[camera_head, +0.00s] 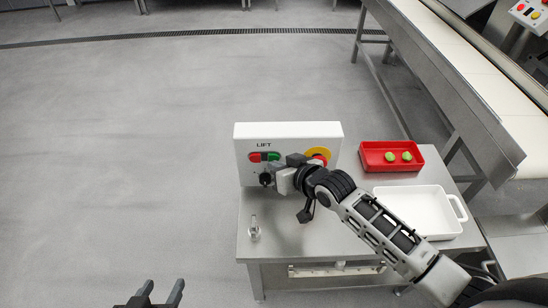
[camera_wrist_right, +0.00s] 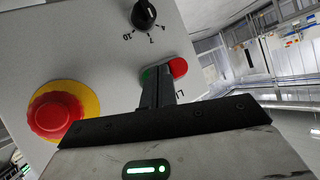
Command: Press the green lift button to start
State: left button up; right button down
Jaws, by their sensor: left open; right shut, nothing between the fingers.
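The green lift button (camera_head: 274,156) sits beside the red button (camera_head: 255,157) on the white LIFT control box (camera_head: 290,130). In the right wrist view the green button (camera_wrist_right: 147,74) is partly hidden behind my fingers, and the red button (camera_wrist_right: 178,67) is just to its right. My right gripper (camera_head: 277,167) is shut and empty, its fingertips right at the green button in the right wrist view (camera_wrist_right: 158,72). I cannot tell whether they touch it. My left gripper (camera_head: 163,289) is open and empty at the bottom of the head view, well away from the box.
The box also carries a black knob (camera_head: 265,179) and a red-and-yellow emergency stop (camera_wrist_right: 57,113). On the steel table (camera_head: 300,238) are a small clear item (camera_head: 254,229), a red tray (camera_head: 376,166) with two green pieces and a white tray (camera_head: 425,205). A conveyor (camera_head: 470,95) runs behind at right.

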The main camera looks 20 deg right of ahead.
jog(key=shift+w+d, duration=0.1)
jog(key=shift+w, duration=0.3)
dwell(0.6)
dwell(0.3)
jog(key=shift+s+a+p, duration=0.25)
jog(key=shift+s+p, duration=0.45)
jog(key=shift+s, duration=0.15)
jog(key=s+p, duration=0.1)
jog(key=s, duration=0.1)
jog(key=s+a+p, duration=0.1)
jog(key=s+p, duration=0.1)
jog(key=shift+s+a, duration=0.2)
jog(key=shift+s, duration=0.2)
dwell(0.4)
